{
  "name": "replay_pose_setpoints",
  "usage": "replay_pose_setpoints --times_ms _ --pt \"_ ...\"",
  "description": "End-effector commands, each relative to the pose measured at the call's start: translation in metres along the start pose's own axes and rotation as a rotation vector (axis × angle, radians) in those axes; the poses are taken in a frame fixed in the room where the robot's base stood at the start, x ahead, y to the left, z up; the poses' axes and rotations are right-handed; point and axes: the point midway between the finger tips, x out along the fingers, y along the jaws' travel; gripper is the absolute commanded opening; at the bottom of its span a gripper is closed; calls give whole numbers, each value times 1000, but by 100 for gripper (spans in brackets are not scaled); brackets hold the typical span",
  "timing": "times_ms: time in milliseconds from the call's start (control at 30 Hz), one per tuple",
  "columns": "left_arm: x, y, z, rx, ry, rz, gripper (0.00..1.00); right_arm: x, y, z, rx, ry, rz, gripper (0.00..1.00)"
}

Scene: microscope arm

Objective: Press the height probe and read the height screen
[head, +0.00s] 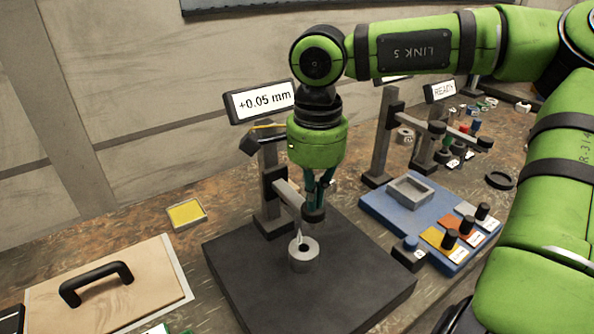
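The height screen (263,101) stands at the back and reads "+0.05 mm". Below it, a grey stand rises from a dark base plate (225,268), and its arm holds the dark height probe (314,214). A grey ring-shaped part (303,258) sits on the plate under the probe, with a pale pointed tip at its hole. My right gripper (318,203) points straight down over the probe, its narrow fingers drawn together at the probe's top. It appears to touch the probe, but the exact contact is hidden. My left gripper is out of view.
A second screen (441,91) reads "READY" behind other grey stands. A wooden board (130,300) with a black handle lies left.

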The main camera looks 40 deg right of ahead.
Motion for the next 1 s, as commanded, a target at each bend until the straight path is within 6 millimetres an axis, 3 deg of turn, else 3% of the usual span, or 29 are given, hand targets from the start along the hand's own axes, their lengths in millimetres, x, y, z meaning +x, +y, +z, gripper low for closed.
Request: replay_pose_setpoints --times_ms 167,1000 --pt "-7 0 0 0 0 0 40 -6 2 0 -1 -1 11 0" --pt "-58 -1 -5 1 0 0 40 -75 0 0 0 0 3 0"
